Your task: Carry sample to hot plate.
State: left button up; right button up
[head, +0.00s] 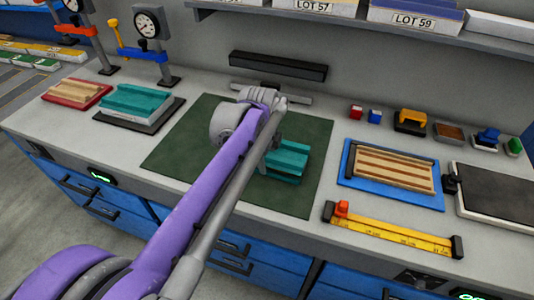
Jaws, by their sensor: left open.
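My left arm reaches in from the lower left, over a dark green mat (180,150). My left gripper (266,158) is open at the left side of a teal block (291,162) on the mat. My wrist and arm hide part of the block and much of the fingers, so I cannot tell whether they touch it. A striped wood-coloured panel (393,171) lies in a blue tray (388,197) to the right. A dark flat plate with pale edges (500,193), which looks like the hot plate, sits at the far right. My right gripper is out of view.
A yellow ruler bar (390,234) lies near the front right edge. A red tray (62,101) and a teal fixture (133,104) stand at left, below gauge stands (151,28). Small coloured items (410,121) line the back. A shelf (340,20) overhangs behind.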

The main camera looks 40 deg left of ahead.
pick_arm(q)
jog(key=shift+c, duration=0.2)
grip_shut()
jog(key=c, duration=0.7)
grip_release()
grip_shut()
jog(key=shift+r, duration=0.1)
jog(key=shift+w+p+v, duration=0.2)
jog(key=shift+p+v, duration=0.55)
jog(key=shift+v, duration=0.1)
jog(key=shift+w+p+v, duration=0.2)
jog(key=shift+p+v, duration=0.55)
jog(key=shift+v, duration=0.15)
jog(key=shift+w+p+v, duration=0.2)
jog(key=shift+p+v, duration=0.55)
jog(key=shift+v, duration=0.1)
jog(key=r+p, duration=0.1)
jog(key=r, duration=0.1)
jog(key=r+p, duration=0.2)
jog(key=r, duration=0.1)
jog(key=shift+a+r+p, duration=0.2)
jog(key=shift+a+p, duration=0.05)
jog(key=shift+p, duration=0.05)
